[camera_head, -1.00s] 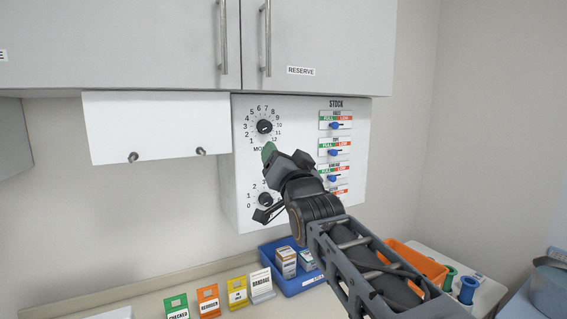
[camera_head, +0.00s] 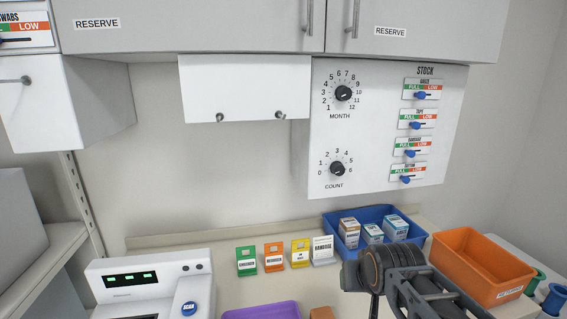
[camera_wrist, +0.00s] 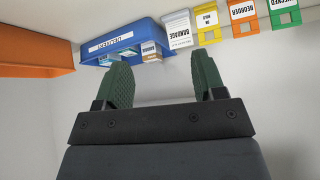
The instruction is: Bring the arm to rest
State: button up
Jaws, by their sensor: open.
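My gripper (camera_wrist: 165,85) shows in the wrist view with its two green fingers apart and nothing between them. In the head view my arm reaches in at the lower right, in front of the counter. Its fingers are not visible there. In the wrist view the picture is upside down, with the blue tray and the cards beyond the fingertips.
A blue tray (camera_head: 349,245) with small boxes and an orange bin (camera_head: 484,265) stand behind my arm. Several cards stand left of them, among them a green card (camera_head: 246,262). A white device (camera_head: 150,283) is at lower left. The stock panel (camera_head: 380,150) hangs above.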

jog(key=s+f+g, duration=0.4)
jog(key=s+f, duration=0.3)
jog(key=s, duration=0.2)
jog(key=shift+s+a+n, duration=0.2)
jog(key=shift+n, duration=0.2)
